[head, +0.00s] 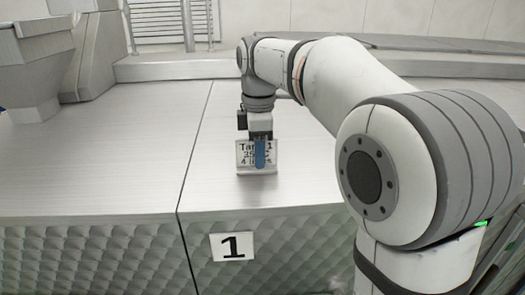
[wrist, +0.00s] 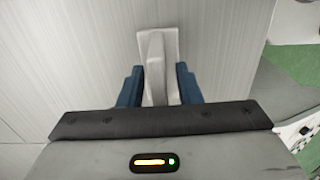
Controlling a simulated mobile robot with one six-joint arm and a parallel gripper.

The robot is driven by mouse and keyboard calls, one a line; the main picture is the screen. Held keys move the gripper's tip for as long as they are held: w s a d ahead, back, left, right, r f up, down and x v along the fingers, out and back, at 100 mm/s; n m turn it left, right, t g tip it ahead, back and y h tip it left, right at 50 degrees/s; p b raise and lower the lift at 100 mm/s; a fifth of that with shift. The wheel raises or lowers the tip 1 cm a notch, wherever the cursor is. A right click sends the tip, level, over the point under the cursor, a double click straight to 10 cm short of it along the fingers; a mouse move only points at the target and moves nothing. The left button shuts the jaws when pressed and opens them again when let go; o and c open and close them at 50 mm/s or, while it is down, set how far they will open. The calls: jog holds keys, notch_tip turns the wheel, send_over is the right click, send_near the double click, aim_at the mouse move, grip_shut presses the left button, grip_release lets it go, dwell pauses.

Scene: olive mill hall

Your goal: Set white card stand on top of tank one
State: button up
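The white card stand (head: 243,159) stands upright on the flat metal top of tank one (head: 230,110), near its front edge. Its card has dark lettering, partly hidden by a blue finger. My gripper (head: 260,152) points down over the stand, one finger in front of the card. In the wrist view, my gripper (wrist: 159,82) has its two blue fingers on either side of the stand (wrist: 155,65). They look open around it, with a narrow gap on at least one side; contact is hard to judge.
A white plate with a black 1 (head: 232,246) is on the tank's quilted front, below the stand. A seam separates this tank from the left neighbouring metal top (head: 95,150). A grey metal machine (head: 35,60) stands at the back left. The top around the stand is clear.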

notch_tip(320, 180, up, 12)
jog(key=shift+r, duration=0.15)
dwell(0.6)
jog(key=shift+d, duration=0.1)
